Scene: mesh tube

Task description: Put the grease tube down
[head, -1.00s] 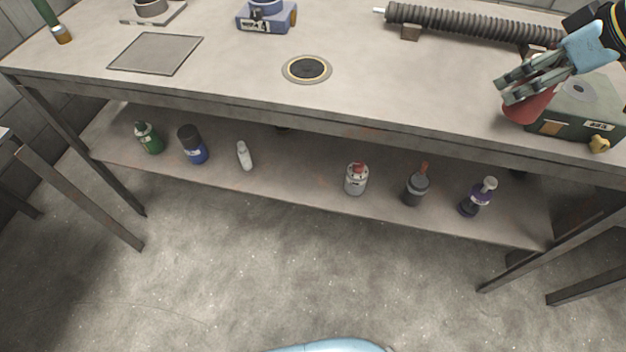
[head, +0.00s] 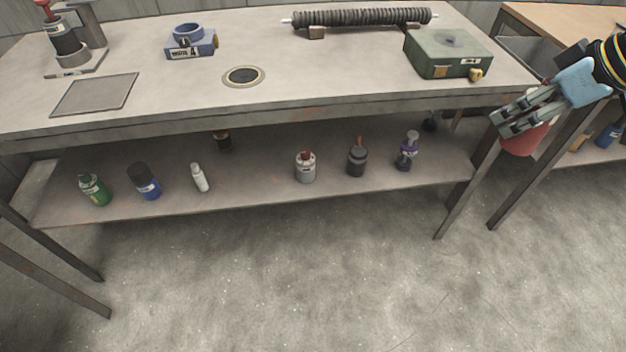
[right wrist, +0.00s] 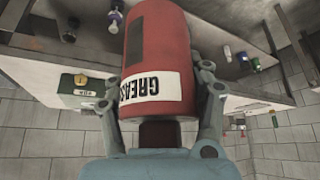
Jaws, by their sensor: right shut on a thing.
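The red grease tube (right wrist: 158,45), with a white band lettered "GREAS", fills the middle of the right wrist view. My right gripper (right wrist: 160,90) is shut on it, one finger on each side. In the head view my right gripper (head: 530,110) is at the right, over the gap between the two benches. The red tube (head: 525,138) shows partly below its fingers; the rest of it is hidden there. My left gripper is not in view.
The grey bench (head: 150,115) carries a green box (head: 448,55), a ribbed roller (head: 362,17), a blue fixture (head: 190,42), a round dark-centred disc (head: 244,76) and a flat grey plate (head: 95,94). Several bottles stand on its lower shelf (head: 250,195). A wooden-topped bench (head: 570,25) stands right.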

